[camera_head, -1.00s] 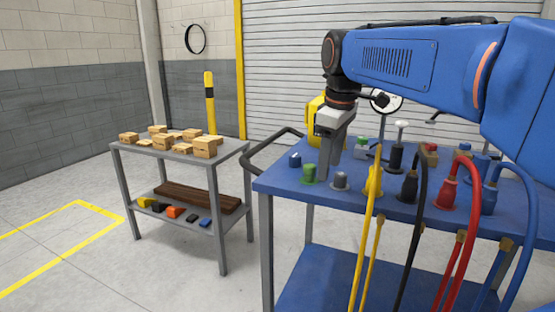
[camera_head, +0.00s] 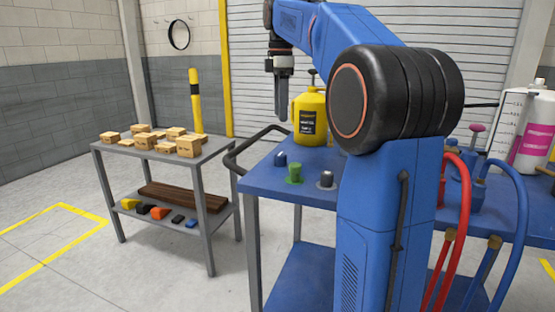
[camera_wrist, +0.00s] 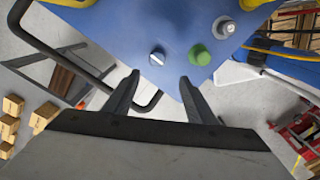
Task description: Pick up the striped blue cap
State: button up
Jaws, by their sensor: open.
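The striped blue cap (camera_head: 281,159) is a small dark-blue cap with a pale stripe. It stands near the left edge of the blue cart top. In the wrist view the cap (camera_wrist: 157,58) shows just beyond the fingertips, roughly centred between them. My gripper (camera_head: 281,116) points down above the cap, with a gap between them. My gripper (camera_wrist: 159,77) is open in the wrist view, with nothing between its fingers.
A green cap (camera_head: 294,174) stands close beside it, and a grey cap (camera_head: 326,181) is farther right. A yellow jug (camera_head: 310,117) stands behind. A black handle (camera_head: 240,160) curves off the cart's left side. My arm hides part of the cart top.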

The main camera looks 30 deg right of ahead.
send_over(281, 154)
jog(key=f, duration=0.9)
jog(key=shift+s+a+f, duration=0.25)
jog(key=shift+f, duration=0.15)
jog(key=shift+w+d+f, duration=0.15)
jog(key=shift+f, duration=1.2)
jog(key=shift+w+d+f, duration=0.15)
jog(key=shift+f, duration=1.2)
grip_shut()
